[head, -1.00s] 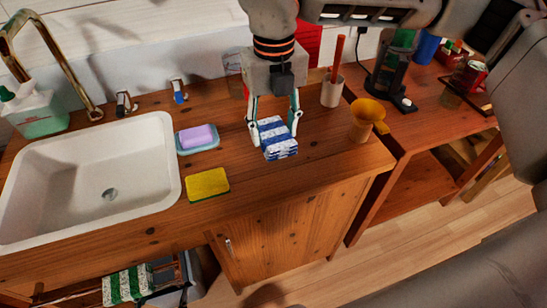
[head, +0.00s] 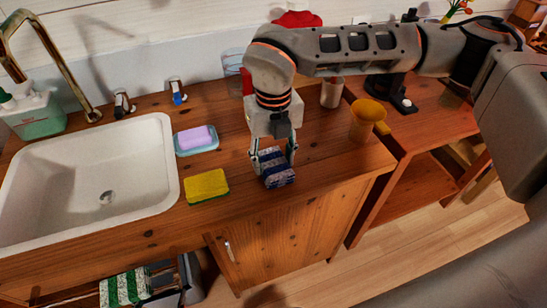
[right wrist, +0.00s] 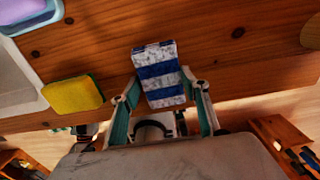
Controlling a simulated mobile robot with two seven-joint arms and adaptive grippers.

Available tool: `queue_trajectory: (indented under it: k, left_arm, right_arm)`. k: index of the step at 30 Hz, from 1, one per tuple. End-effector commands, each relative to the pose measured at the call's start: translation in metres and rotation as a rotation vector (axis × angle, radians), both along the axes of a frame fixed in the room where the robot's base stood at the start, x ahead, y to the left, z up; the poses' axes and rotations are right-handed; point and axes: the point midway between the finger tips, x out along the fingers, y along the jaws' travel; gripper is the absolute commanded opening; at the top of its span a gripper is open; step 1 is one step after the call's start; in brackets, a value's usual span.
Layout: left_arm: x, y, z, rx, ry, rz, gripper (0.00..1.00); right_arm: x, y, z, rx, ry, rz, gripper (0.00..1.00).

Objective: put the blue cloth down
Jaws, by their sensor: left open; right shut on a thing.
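The blue cloth (head: 278,181), folded, with blue and white stripes, is at the worktop's front edge, right of the sponge. My right gripper (head: 272,162) points down with its fingers on both sides of the cloth and is shut on it. In the right wrist view the cloth (right wrist: 158,73) sits between the two fingertips. It is at or just above the wooden worktop (head: 325,165); I cannot tell whether it touches. My left gripper is not in view.
A yellow sponge (head: 206,187) and a soap dish (head: 183,151) with purple soap lie left of the cloth, beside the white sink (head: 165,195). A yellow funnel-like item (head: 366,120) and a cup (head: 331,93) stand to the right. A green-striped cloth (head: 125,288) is below.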

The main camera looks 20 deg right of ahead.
Motion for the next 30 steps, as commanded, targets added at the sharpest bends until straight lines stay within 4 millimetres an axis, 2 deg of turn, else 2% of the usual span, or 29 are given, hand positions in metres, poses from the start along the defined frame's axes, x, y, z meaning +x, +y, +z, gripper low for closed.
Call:
queue_trajectory:
  k: [4, 5, 6, 16, 20, 23, 30]
  left_arm:
    - [0.000, 0.000, -0.001, 0.001, 0.002, 0.000, 0.62]
    - [0.000, 0.000, -0.001, 0.000, 0.001, 0.000, 0.62]
    - [0.000, 0.000, -0.001, 0.000, 0.001, 0.000, 0.62]
    - [0.000, 0.000, -0.001, 0.000, 0.001, 0.000, 0.62]
    - [0.001, 0.000, 0.001, -0.001, -0.001, 0.001, 0.62]
    - [0.001, 0.000, 0.003, -0.001, -0.003, 0.001, 0.62]
    - [0.001, -0.001, 0.005, -0.005, -0.002, 0.002, 0.62]
  right_arm:
    - [0.000, 0.000, -0.004, 0.000, 0.001, 0.000, 0.28]
    - [0.000, 0.000, -0.003, 0.000, 0.001, 0.000, 0.53]
    - [0.000, 0.000, -0.003, 0.000, 0.001, 0.000, 0.62]
    - [0.000, 0.000, -0.002, 0.000, 0.000, 0.000, 0.62]
    - [0.001, 0.000, 0.006, 0.000, -0.003, 0.000, 0.62]
    - [0.001, 0.000, 0.021, 0.000, -0.005, -0.001, 0.62]
    - [0.001, 0.000, 0.071, 0.000, -0.006, -0.001, 0.62]
